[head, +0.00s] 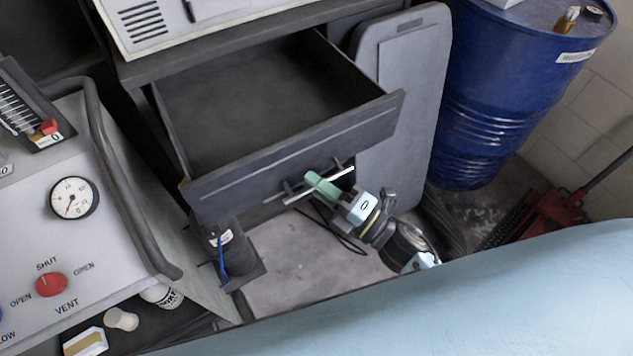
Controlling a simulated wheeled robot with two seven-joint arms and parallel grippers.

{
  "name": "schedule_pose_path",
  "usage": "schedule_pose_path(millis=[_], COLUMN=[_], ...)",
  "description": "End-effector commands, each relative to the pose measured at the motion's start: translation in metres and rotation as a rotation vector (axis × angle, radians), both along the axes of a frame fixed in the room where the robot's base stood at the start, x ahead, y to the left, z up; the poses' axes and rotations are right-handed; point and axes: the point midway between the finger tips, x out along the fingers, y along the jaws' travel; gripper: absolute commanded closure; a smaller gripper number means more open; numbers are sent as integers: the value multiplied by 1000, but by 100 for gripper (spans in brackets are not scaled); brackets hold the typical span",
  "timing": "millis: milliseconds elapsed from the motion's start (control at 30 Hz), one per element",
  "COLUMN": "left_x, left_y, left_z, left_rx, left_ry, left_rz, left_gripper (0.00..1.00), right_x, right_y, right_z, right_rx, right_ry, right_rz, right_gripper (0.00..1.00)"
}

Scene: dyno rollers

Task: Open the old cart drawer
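The dark grey cart drawer (294,153) is pulled well out of the old cart (140,73), and its inside (262,98) looks empty. A pale bar handle (292,199) runs along the drawer's front on short posts. My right gripper (320,186), with green fingers, is at the middle of this handle and looks shut on it. The fingers hide the part of the bar between them. My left gripper is not in view.
A grey control panel (115,245) with a gauge and a red knob stands at left. A blue drum (495,105) is at right, beside a grey board (405,85). A smooth pale blue surface (480,305) fills the bottom right. Some floor shows below the drawer.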

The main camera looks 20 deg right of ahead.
Motion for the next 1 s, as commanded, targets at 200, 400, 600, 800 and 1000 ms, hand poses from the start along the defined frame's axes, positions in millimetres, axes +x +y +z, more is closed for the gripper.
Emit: schedule_pose_path(millis=[200, 400, 600, 800, 1000], left_x=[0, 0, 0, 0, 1], left_y=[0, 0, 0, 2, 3], left_z=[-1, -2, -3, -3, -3], left_rx=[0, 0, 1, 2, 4], left_ry=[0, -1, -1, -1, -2], left_rz=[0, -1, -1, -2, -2], left_gripper=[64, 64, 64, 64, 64], right_x=[-30, -66, -92, -102, -102], right_y=[-23, -50, -69, -77, -77], right_z=[-9, -16, -22, -24, -24], right_rx=[-3, -3, -3, -1, -2], right_ry=[5, 5, 3, 1, 0], right_rz=[-1, -1, 0, 1, 1], right_gripper=[81, 81, 81, 81, 81])
